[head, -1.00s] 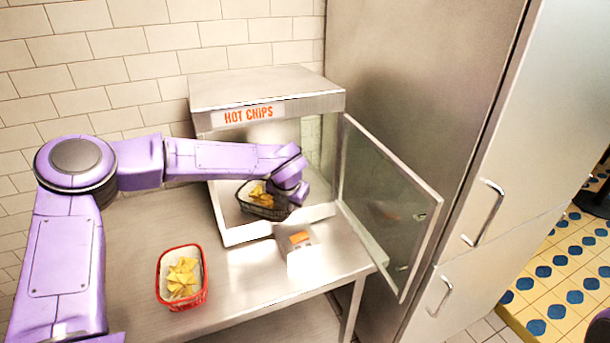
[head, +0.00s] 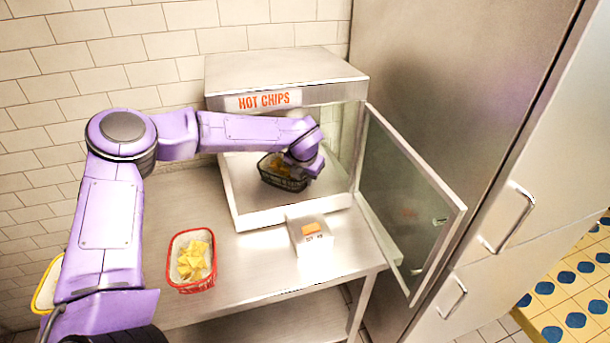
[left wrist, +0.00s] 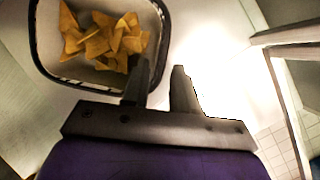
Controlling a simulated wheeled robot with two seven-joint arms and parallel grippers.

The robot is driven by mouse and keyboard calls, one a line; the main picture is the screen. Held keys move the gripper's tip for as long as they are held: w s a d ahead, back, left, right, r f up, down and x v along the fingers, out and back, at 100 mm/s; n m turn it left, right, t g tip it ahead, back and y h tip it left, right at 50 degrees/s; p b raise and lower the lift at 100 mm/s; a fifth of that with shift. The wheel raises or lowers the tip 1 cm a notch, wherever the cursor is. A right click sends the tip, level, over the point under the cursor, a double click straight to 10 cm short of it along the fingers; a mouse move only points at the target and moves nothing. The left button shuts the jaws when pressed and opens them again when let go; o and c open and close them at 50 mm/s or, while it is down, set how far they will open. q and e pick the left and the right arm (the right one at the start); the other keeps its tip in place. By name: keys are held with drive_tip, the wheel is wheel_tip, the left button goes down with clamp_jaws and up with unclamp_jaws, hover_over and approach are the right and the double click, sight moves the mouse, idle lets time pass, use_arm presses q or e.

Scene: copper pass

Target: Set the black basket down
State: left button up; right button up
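The black basket (head: 283,176), a dark wire basket with a pale liner and yellow chips, is inside the steel hot chips cabinet (head: 232,200). It looks level over the cabinet floor; whether its base touches is hard to tell. My left gripper (head: 300,168) is at the basket's right side, partly hidden by its own wrist. In the left wrist view the basket (left wrist: 40,50) fills the upper left. The left gripper's fingers (left wrist: 161,75) stand apart, one over the basket's inner side and one outside its rim, with gaps visible. My right gripper is out of view.
The cabinet's glass door (head: 410,195) stands open to the right. A red basket of chips (head: 190,262) stands on the steel counter (head: 240,280). A yellow-rimmed container (head: 45,290) shows behind my arm.

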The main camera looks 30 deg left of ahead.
use_arm(q)
drive_tip(key=shift+w, duration=0.15)
drive_tip(key=shift+d+r, duration=0.1)
drive_tip(key=shift+r, duration=0.1)
drive_tip(key=s+d+r+b, duration=0.2)
drive_tip(key=s+d+b, duration=0.1)
drive_tip(key=s, duration=0.3)
drive_tip(key=s+d+r+b, duration=0.2)
drive_tip(key=s+d+b, duration=0.1)
drive_tip(key=s, duration=0.3)
drive_tip(key=shift+s+d+b, duration=0.2)
drive_tip(key=shift+s+b, duration=0.1)
